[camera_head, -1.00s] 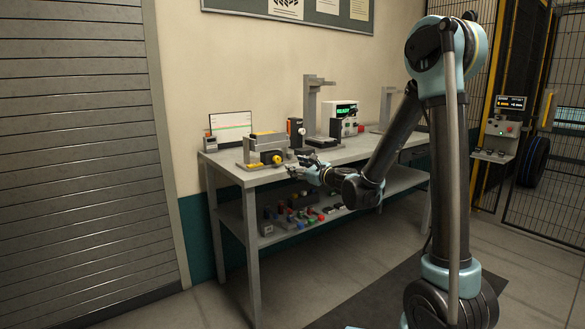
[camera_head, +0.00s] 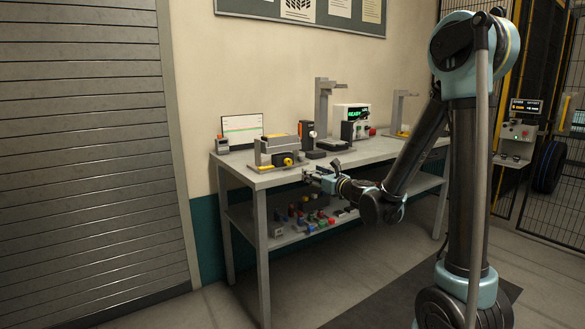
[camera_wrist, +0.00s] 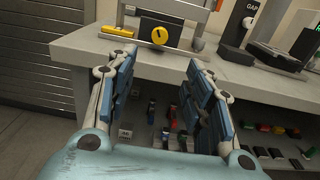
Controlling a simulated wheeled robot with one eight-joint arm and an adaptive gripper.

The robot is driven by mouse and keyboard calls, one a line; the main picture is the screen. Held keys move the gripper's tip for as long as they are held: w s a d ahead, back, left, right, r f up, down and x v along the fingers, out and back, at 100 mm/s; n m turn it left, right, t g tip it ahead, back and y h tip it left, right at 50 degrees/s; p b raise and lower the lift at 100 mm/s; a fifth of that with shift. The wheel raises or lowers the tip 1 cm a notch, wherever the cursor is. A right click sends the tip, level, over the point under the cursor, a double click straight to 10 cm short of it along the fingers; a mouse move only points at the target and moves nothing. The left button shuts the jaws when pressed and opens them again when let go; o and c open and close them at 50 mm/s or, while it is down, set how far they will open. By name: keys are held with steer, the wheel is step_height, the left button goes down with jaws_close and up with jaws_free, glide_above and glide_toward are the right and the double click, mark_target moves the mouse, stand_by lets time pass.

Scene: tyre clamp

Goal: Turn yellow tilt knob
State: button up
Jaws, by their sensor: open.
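The yellow tilt knob (camera_wrist: 159,35) is a round yellow disc with a dark slot on the dark front face of the grey-and-yellow fixture on the bench. In the head view the knob (camera_head: 288,161) faces the front of the bench, at the fixture's lower right. My gripper (camera_wrist: 158,75) is open and empty in the wrist view, its two blue-padded fingers wide apart. The knob shows beyond the fingertips, between them, with a clear gap. In the head view my gripper (camera_head: 314,175) is at the bench's front edge, lower and to the right of the knob.
The workbench (camera_head: 350,158) edge lies just ahead of the fingers. A yellow cylinder (camera_wrist: 118,31) lies left of the knob. A black-and-orange device (camera_head: 306,134) and a stand (camera_head: 324,110) are to the right. The lower shelf (camera_head: 290,233) holds several small coloured parts.

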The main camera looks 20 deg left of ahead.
mark_target(290, 163)
steer(key=x, duration=1.5)
steer(key=shift+w+a, duration=0.2)
steer(key=shift+w, duration=0.1)
steer(key=c, duration=1)
